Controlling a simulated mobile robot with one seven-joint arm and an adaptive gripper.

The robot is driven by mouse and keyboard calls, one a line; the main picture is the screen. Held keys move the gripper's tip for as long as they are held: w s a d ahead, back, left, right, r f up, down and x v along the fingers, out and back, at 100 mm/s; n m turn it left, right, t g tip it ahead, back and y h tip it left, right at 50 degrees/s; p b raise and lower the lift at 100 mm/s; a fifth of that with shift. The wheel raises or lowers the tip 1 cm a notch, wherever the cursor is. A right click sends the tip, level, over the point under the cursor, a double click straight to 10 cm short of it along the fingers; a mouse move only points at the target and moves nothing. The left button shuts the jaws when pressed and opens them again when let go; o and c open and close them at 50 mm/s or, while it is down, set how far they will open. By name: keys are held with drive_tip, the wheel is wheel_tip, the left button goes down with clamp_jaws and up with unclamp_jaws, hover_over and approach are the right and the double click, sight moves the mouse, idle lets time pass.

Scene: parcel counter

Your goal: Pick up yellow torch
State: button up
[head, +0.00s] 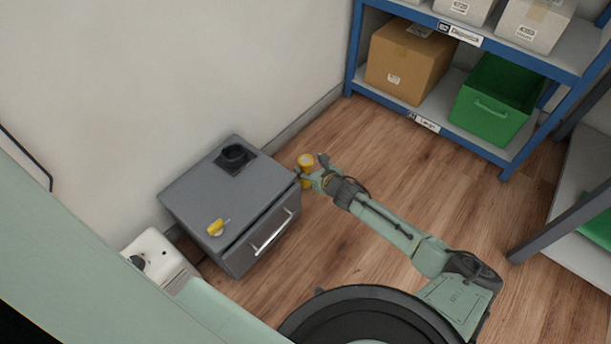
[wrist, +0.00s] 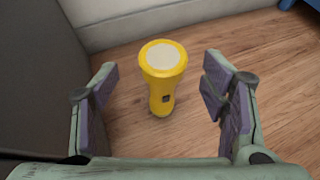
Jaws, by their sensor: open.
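The yellow torch (head: 306,164) stands upright on the wooden floor beside the grey cabinet, with its pale lens facing up. In the wrist view the torch (wrist: 163,75) is between and beyond my two fingers, with clear space on both sides. My gripper (head: 311,180) is beside the torch in the head view and partly covers its lower part. In the wrist view my gripper (wrist: 161,90) is open and empty.
The grey drawer cabinet (head: 190,188) stands close left of the torch. On it are a black holder (head: 235,155) and a small yellow item (head: 216,228). A blue shelf (head: 440,70) holds a cardboard box (head: 408,62) and green bin (head: 490,105). Wooden floor (head: 440,175) is clear to the right.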

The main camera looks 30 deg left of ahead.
sight(307, 162)
drive_tip(key=b+x, duration=0.1)
drive_tip(key=x, duration=0.4)
drive_tip(key=shift+w+r, duration=0.1)
drive_tip(key=shift+w, duration=0.05)
drive_tip(key=shift+d, duration=0.1)
drive_tip(key=shift+c, duration=0.3)
clamp_jaws()
idle(0.5)
